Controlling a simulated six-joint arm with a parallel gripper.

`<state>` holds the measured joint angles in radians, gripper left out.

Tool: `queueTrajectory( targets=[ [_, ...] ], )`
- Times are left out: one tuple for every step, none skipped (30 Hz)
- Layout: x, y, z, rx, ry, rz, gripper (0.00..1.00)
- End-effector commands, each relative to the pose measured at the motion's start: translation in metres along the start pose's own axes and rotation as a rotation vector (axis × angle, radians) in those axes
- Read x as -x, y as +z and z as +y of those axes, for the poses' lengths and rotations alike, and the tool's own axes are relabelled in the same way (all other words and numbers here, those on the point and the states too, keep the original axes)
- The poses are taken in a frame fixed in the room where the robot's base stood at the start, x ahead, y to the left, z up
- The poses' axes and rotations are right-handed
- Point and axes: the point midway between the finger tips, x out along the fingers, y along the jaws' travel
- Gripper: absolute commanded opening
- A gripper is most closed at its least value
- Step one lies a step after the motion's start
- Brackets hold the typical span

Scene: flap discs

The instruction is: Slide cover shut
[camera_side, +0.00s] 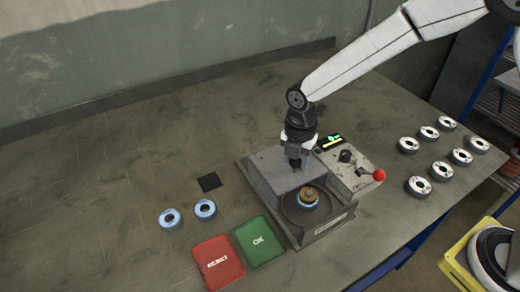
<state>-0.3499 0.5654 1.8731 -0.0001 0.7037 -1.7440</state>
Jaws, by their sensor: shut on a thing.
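The cover (283,172) is a grey sliding piece on the machine (318,232) in the middle of the bench. The front of the machine is uncovered and shows a dark round recess (292,212). A disc with a brown and blue look (308,197) sits in that recess. My gripper (295,164) points down at the cover's top and is shut on part of the cover; the gripped part is mostly hidden by the fingers.
A panel (360,176) with a small lit display (328,142) and a red-knobbed lever (378,175) stands right of the cover. Red (218,262) and green OK (259,241) pads lie in front. Two blue discs (170,218) lie left; several white-grey discs (419,187) lie right.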

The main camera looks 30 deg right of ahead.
Motion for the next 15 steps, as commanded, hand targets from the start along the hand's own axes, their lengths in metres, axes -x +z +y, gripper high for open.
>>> queueTrajectory(
  targets=[
    [0.001, -0.002, -0.002, 0.001, 0.001, 0.000, 0.14],
    [0.001, -0.003, -0.003, 0.002, 0.002, 0.000, 0.14],
    [0.001, -0.004, -0.005, 0.002, 0.002, 0.000, 0.14],
    [0.001, -0.004, -0.006, 0.002, 0.002, 0.000, 0.14],
    [0.001, -0.005, -0.007, 0.002, 0.002, 0.000, 0.14],
    [0.001, -0.006, -0.009, 0.002, 0.003, 0.000, 0.14],
    [0.001, -0.007, -0.010, 0.002, 0.003, 0.000, 0.14],
    [0.001, -0.007, -0.011, 0.002, 0.003, 0.000, 0.14],
    [0.001, -0.009, -0.013, 0.001, 0.002, 0.000, 0.14],
    [0.001, -0.009, -0.015, 0.001, 0.002, 0.000, 0.14],
    [0.001, -0.010, -0.016, 0.001, 0.001, 0.000, 0.14],
    [0.001, -0.011, -0.017, 0.001, 0.002, 0.000, 0.14],
    [0.001, -0.012, -0.018, 0.001, 0.002, 0.000, 0.14],
    [0.001, -0.012, -0.020, 0.000, 0.003, 0.000, 0.14],
    [0.001, -0.013, -0.022, 0.000, 0.002, 0.000, 0.14]
  ],
)
